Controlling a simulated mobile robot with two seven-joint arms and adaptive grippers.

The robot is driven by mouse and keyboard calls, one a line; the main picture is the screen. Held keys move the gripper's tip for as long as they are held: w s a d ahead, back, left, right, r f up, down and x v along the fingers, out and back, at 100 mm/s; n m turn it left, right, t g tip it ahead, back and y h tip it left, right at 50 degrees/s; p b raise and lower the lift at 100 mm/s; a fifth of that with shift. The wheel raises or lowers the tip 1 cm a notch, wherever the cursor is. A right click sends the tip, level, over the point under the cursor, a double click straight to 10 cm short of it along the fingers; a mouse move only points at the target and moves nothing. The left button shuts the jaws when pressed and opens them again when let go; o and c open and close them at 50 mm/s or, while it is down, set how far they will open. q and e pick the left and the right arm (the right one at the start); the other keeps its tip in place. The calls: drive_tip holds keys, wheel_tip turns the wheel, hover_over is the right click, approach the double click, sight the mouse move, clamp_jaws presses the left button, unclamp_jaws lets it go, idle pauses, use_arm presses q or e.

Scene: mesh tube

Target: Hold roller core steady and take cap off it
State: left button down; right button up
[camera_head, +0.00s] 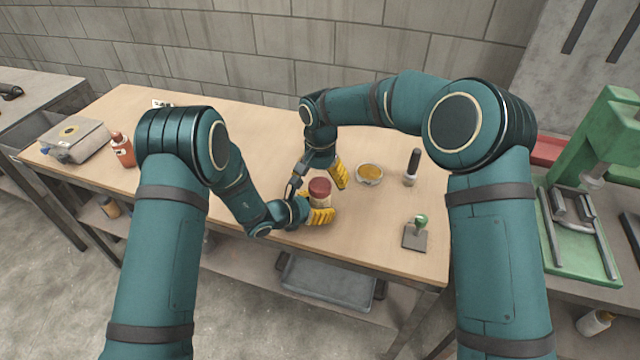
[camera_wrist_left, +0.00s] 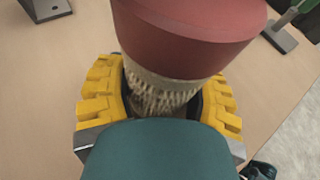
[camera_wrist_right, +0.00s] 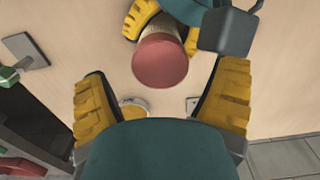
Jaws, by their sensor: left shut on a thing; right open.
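The roller core (camera_wrist_left: 160,95) is a pale, rough-textured cylinder standing upright near the table's front edge. A dark red cap (camera_head: 320,187) sits on its top; the cap fills the upper part of the left wrist view (camera_wrist_left: 190,25). My left gripper (camera_head: 318,216) is shut around the core below the cap, with yellow fingers on both sides. My right gripper (camera_head: 322,178) is open and empty, close behind and above the cap. In the right wrist view the cap (camera_wrist_right: 160,62) lies ahead of the spread yellow fingers, apart from them.
On the table (camera_head: 270,130), a dish with yellow contents (camera_head: 369,174), a dark-topped bottle (camera_head: 412,166) and a green-knobbed stamp (camera_head: 416,232) stand to the right. A red bottle (camera_head: 122,150) and a grey box (camera_head: 75,138) stand left. A green press (camera_head: 590,190) is at far right.

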wheel_tip(320, 180, up, 2)
drive_tip(key=shift+r, duration=0.1)
use_arm(q)
drive_tip(key=shift+c, duration=0.5)
unclamp_jaws()
